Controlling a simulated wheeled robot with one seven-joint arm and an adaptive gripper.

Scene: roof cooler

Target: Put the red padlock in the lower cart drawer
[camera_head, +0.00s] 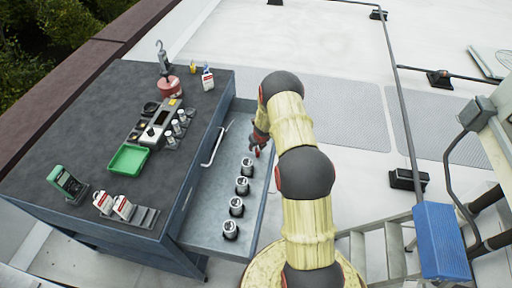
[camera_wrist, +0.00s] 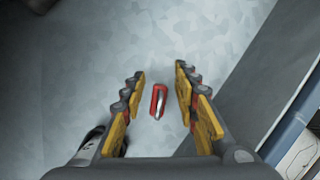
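The red padlock (camera_head: 257,152) is small and shows just below my gripper (camera_head: 259,140) in the head view. In the wrist view the padlock (camera_wrist: 158,101) lies between and beyond the two fingers of my gripper (camera_wrist: 160,92), with clear gaps on both sides. The gripper is open and holds nothing. Beneath the padlock is the pale metal floor of a pulled-out cart drawer (camera_head: 208,188). I cannot tell whether the padlock rests on that floor or is slightly above it. My arm covers part of the drawer's right side.
Several metal cups (camera_head: 236,206) stand in a row in the drawer. The cart top (camera_head: 80,145) carries a green tray (camera_head: 128,159), a meter (camera_head: 66,184), tags and a red reel (camera_head: 170,88). A railing (camera_head: 402,110) and steps (camera_head: 372,248) stand to the right.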

